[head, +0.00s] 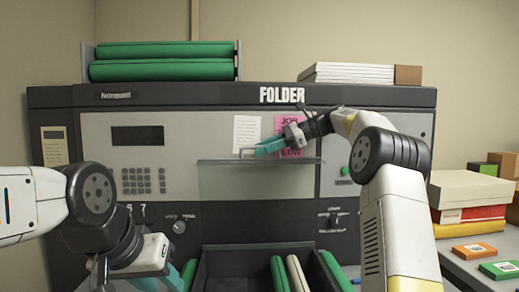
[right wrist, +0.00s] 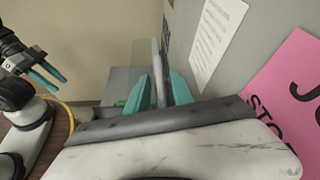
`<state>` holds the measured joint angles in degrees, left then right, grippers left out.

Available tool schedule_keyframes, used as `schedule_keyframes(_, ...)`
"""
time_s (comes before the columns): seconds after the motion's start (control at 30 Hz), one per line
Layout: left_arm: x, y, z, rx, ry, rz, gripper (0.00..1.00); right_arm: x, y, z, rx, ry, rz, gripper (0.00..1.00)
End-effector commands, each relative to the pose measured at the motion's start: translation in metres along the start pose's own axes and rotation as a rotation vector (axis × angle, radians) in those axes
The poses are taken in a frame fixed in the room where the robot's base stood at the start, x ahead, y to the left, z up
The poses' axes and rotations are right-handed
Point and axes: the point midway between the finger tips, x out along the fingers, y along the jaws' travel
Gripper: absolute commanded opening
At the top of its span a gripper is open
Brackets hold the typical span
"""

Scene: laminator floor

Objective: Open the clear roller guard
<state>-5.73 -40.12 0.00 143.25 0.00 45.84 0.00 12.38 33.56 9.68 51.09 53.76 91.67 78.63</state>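The clear roller guard (head: 255,182) is a see-through panel hanging down across the middle of the folder's front. A thin grey handle bar runs along its top; its right end bracket (head: 321,147) shows. My right gripper (head: 262,149) is at the left part of this handle. In the right wrist view, the grey handle (right wrist: 158,75) stands between the two teal fingers (right wrist: 160,92), with little gap on either side. The fingers hide part of the handle. My left gripper (head: 170,278) is low at the left, open and empty; its parted fingers also show in the right wrist view (right wrist: 46,76).
The folder (head: 60,98) has a keypad (head: 143,182), knobs and a pink sign (head: 291,124) behind my right wrist. A dark tray (head: 230,262) with green and white rolls lies below the guard. Boxes (head: 470,190) stand on a table at the right.

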Motion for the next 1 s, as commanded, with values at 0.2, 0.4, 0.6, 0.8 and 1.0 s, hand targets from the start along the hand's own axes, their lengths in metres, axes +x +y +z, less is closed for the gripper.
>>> schedule_keyframes(0.2,0.0,0.0,0.0,0.0,0.0,0.0,0.36,0.0,0.0,0.0,0.001,0.0,-0.001,0.33)
schedule_keyframes(0.4,0.0,0.0,0.0,0.0,0.0,0.0,0.36,-0.007,-0.001,-0.001,0.001,0.0,-0.002,0.33)
schedule_keyframes(0.6,0.0,0.0,0.0,0.0,0.0,0.0,0.36,-0.041,-0.001,-0.001,-0.001,0.001,-0.005,0.33)
schedule_keyframes(0.8,0.0,0.0,0.0,0.0,0.0,0.0,0.36,-0.068,-0.001,-0.001,0.0,-0.001,-0.002,0.33)
schedule_keyframes(1.0,0.0,0.0,0.0,0.0,0.0,0.0,0.36,-0.078,-0.001,-0.001,0.001,0.0,-0.001,0.33)
